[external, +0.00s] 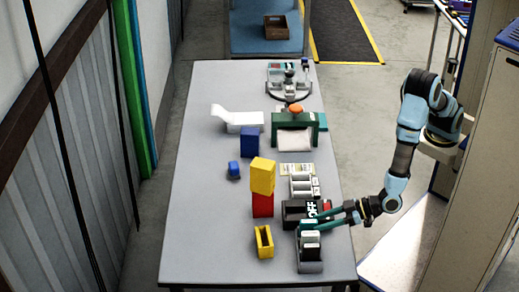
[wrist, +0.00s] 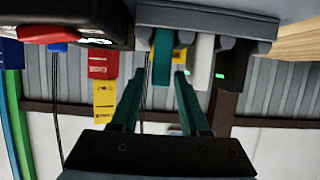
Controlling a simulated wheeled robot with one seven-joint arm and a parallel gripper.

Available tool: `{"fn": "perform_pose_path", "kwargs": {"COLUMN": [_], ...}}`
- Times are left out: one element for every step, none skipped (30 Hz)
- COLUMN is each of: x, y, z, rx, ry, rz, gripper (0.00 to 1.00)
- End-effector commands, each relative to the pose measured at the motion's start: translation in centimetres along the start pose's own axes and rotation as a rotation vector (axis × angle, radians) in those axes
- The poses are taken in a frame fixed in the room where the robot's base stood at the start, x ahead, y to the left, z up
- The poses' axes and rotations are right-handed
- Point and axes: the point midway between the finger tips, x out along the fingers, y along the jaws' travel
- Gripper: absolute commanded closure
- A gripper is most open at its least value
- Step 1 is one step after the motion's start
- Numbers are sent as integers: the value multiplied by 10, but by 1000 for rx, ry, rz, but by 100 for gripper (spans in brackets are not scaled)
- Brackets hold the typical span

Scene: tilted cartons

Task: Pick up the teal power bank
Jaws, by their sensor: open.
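The teal power bank (wrist: 162,55) shows in the wrist view as a narrow upright slab among other items at a grey holder (wrist: 215,17). My gripper (wrist: 160,75) is open, with its two green fingers on either side of the power bank's near end. I cannot tell whether either finger touches it. In the external view my gripper (external: 312,222) reaches in from the right, over the grey holder (external: 311,267) at the table's near right. The power bank cannot be made out there.
A white slab (wrist: 203,60) stands close beside the power bank. A black box marked OFF (external: 291,213) sits just behind the holder. A yellow block (external: 262,175) on a red block (external: 262,205) and a yellow bin (external: 264,241) stand to the left.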

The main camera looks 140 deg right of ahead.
Motion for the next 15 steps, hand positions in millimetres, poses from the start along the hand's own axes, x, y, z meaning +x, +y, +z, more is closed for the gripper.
{"fn": "perform_pose_path", "kwargs": {"x": [7, 11, 16, 18, 20, 22, 24, 26, 29, 32, 36, 42, 47, 52, 58], "y": [0, 0, 0, 0, 0, 0, 0, 0, -1, -1, -1, -1, 0, -1, -1], "z": [-1, -1, -1, -1, -1, -1, -1, -1, -2, -3, -4, -5, -5, -6, -5], "rx": [1, 0, 0, 1, 1, 0, 0, 0, 0, 0, 0, 0, 1, 1, 0], "ry": [0, 0, 0, 0, -1, -1, -1, -1, -1, -1, -1, -1, -1, -1, -2], "rz": [1, 1, 0, -1, -1, -1, -1, -1, -1, -1, -1, -1, 0, 0, -1], "gripper": [55, 55, 55, 55, 55, 55, 55, 55, 55, 55, 55, 55, 55, 55, 55]}}
